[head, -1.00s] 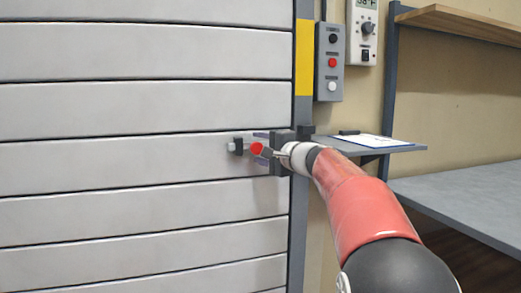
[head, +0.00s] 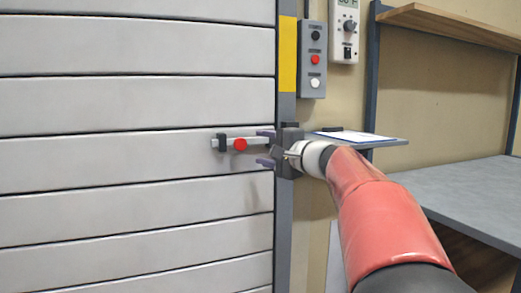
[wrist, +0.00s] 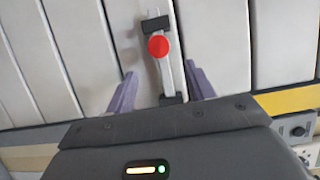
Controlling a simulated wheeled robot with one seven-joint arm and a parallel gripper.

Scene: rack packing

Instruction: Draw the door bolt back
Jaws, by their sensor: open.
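The door bolt is a pale metal bar (head: 257,141) lying level across the grey slatted door (head: 120,105), near its right edge. It has a red round knob (head: 240,144) and passes through a black bracket (head: 222,142) on the left. My gripper (head: 264,148) is open and empty, just right of the knob, one finger above the bar's line and one below. In the wrist view the red knob (wrist: 158,45) lies ahead of the spread purple fingers (wrist: 160,70). The bar runs between them to a second black bracket (wrist: 172,99). The bar's right end is hidden in the head view.
Right of the door stand a grey post with a yellow band (head: 287,55) and a button box (head: 313,58). A small shelf with a clipboard (head: 352,137) sits close behind my gripper. A grey bench (head: 465,190) is at right.

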